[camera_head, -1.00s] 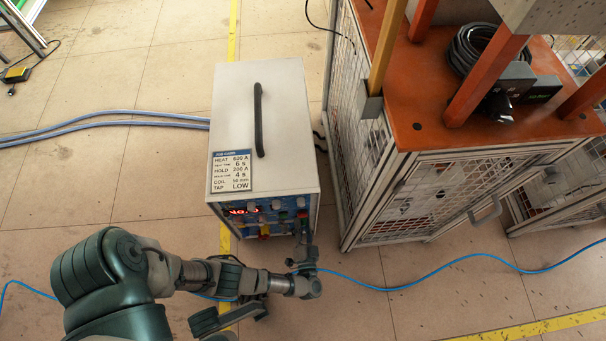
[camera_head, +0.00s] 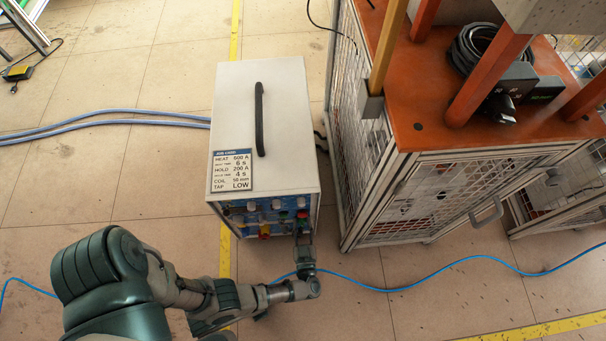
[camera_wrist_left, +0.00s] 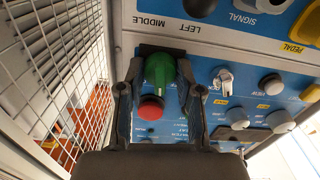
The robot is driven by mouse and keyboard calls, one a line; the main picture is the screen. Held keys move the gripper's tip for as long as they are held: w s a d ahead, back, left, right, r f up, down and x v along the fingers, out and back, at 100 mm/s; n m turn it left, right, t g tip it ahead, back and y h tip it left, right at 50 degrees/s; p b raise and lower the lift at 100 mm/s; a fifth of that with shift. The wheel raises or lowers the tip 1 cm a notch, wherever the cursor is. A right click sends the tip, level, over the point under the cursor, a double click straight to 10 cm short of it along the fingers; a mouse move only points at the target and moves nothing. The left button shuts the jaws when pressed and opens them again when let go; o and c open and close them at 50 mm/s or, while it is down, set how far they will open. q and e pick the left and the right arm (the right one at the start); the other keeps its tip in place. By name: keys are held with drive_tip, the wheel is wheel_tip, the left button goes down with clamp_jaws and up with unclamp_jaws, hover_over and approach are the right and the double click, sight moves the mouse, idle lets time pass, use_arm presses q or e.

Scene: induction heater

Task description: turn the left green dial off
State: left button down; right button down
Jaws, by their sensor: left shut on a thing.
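The heater box (camera_head: 258,110) stands on the floor with its blue control panel (camera_head: 240,217) facing my left arm. My left gripper (camera_head: 302,228) is at the right end of this panel. In the left wrist view, its two fingers (camera_wrist_left: 160,78) are shut on the green dial (camera_wrist_left: 160,68), one on each side. A red button (camera_wrist_left: 151,108) shows between the fingers, just below the dial in that picture. In the head view the gripper largely hides the dial. My right gripper is not in view.
A mesh-sided cage with an orange top (camera_head: 440,128) stands close to the box's right. A blue cable (camera_head: 410,286) crosses the floor.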

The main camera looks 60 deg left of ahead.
use_arm(q)
drive_tip(key=n, duration=0.4)
drive_tip(key=shift+a+f, duration=0.1)
drive_tip(key=shift+s+n, duration=0.1)
drive_tip(key=shift+n, duration=1.7)
drive_tip(key=c, duration=0.8)
unclamp_jaws()
drive_tip(key=shift+s+d, duration=0.15)
drive_tip(key=shift+d, duration=0.3)
drive_tip(key=v, duration=1.1)
drive_tip(key=shift+f, duration=0.15)
